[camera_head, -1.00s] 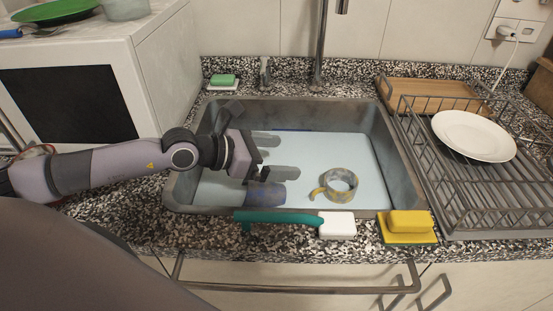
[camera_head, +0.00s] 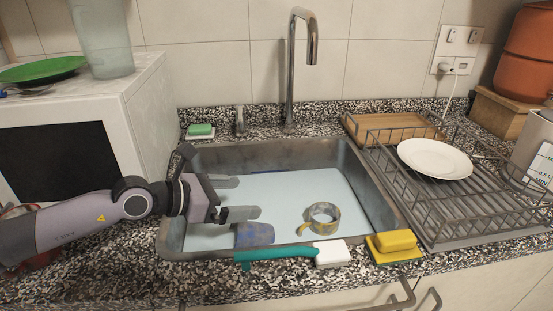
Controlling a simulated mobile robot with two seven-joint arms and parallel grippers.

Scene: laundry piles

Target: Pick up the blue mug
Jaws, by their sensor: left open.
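A blue mug (camera_head: 256,234) with brownish smudges lies in the metal sink (camera_head: 374,196), near its front wall; its handle cannot be made out. A second mug (camera_head: 323,215), yellow and grey with a handle on its left, sits in the sink to the right of it. My left gripper (camera_head: 240,198) reaches in from the left above the sink, fingers apart and pointing right. Its nearer finger is just above the blue mug in the picture, and nothing is between the fingers. My right gripper does not show.
A teal-handled brush (camera_head: 275,253), a white block (camera_head: 331,253) and a yellow sponge (camera_head: 391,241) lie along the front edge. A wire dish rack (camera_head: 455,205) with a white plate (camera_head: 435,158) stands right. The tap (camera_head: 291,75) rises behind the sink; a microwave (camera_head: 125,110) stands left.

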